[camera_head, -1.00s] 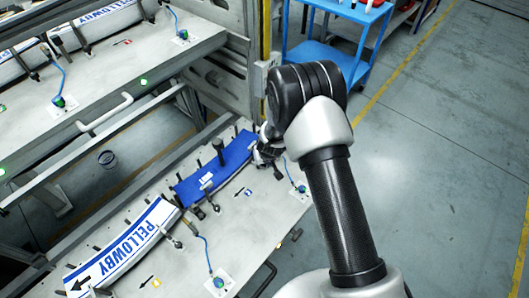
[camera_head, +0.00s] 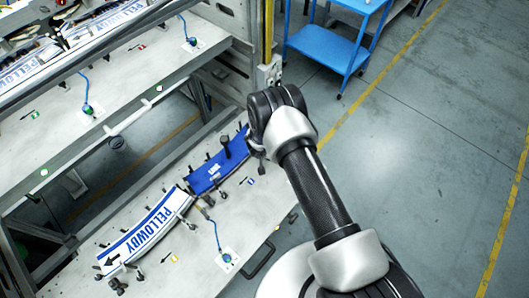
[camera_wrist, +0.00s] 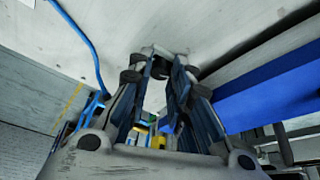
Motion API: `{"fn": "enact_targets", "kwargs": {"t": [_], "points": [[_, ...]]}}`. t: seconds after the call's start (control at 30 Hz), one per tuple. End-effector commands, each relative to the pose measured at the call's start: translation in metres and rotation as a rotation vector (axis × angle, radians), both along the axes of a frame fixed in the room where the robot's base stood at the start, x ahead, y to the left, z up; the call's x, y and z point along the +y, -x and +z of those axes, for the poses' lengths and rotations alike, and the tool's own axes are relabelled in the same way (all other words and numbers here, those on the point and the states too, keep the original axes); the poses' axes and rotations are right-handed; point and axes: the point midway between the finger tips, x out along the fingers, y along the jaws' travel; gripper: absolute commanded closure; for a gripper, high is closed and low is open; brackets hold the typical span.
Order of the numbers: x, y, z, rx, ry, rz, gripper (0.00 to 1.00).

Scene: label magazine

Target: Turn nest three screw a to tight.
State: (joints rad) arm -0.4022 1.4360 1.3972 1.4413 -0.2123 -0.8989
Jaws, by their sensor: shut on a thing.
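My gripper (camera_wrist: 160,75) shows in the wrist view with both fingers closed around a small black screw knob (camera_wrist: 160,67) at the edge of a pale metal plate. In the head view my arm covers most of the gripper, at the upper right end of the lower shelf. The blue label stack (camera_head: 220,168) lies in its nest beside it, and its blue side also shows at right in the wrist view (camera_wrist: 265,95). I cannot read any nest number or screw letter, nor see how far the screw is turned.
A white and blue printed label stack (camera_head: 146,232) lies in the neighbouring nest, with several black clamps around it. The upper shelf (camera_head: 130,75) holds more label stacks. A blue cart (camera_head: 325,45) stands behind. The floor at right is clear.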

Motion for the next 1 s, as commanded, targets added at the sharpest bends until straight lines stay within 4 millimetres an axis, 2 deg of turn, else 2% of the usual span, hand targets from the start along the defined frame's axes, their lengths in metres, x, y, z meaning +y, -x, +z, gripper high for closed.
{"fn": "enact_targets", "kwargs": {"t": [0.5,1.0], "points": [[0.0006,-0.0038,0.0009,-0.006,0.002,-0.271,1.00],[0.0003,-0.0023,0.0015,-0.002,0.003,-0.319,1.00]]}}
